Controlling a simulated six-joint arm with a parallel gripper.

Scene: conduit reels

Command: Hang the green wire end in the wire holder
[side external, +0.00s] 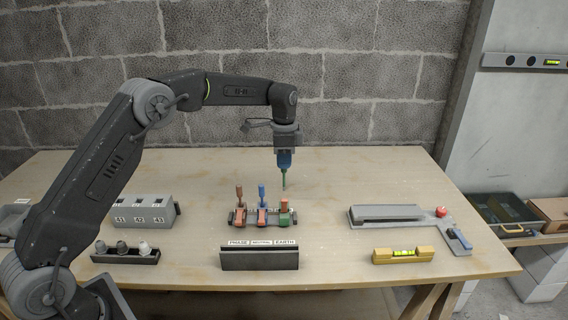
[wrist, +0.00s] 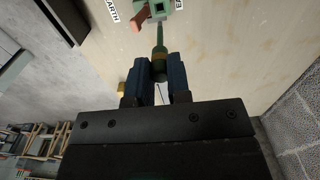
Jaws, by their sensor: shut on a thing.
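My gripper (side external: 284,158) points down over the middle of the table, its blue fingers shut on the green wire end (side external: 284,181). In the wrist view the green wire end (wrist: 160,52) sits between the two fingers (wrist: 158,70), with its thin tip pointing away from them. The tip is in the air, above and behind the green reel block (side external: 285,218). The black rack (side external: 260,260) labelled PHASE, NEUTRAL and EARTH stands in front of the reels; I take it as the wire holder, but cannot be sure. A thin dark line shows below the wire end in the wrist view.
Brown (side external: 240,213) and blue (side external: 262,213) reel blocks stand left of the green one, with upright ends. A grey numbered block (side external: 143,211) and a black tray (side external: 126,256) are left. A grey platform (side external: 385,215) and yellow level (side external: 403,255) are right. The table's back is clear.

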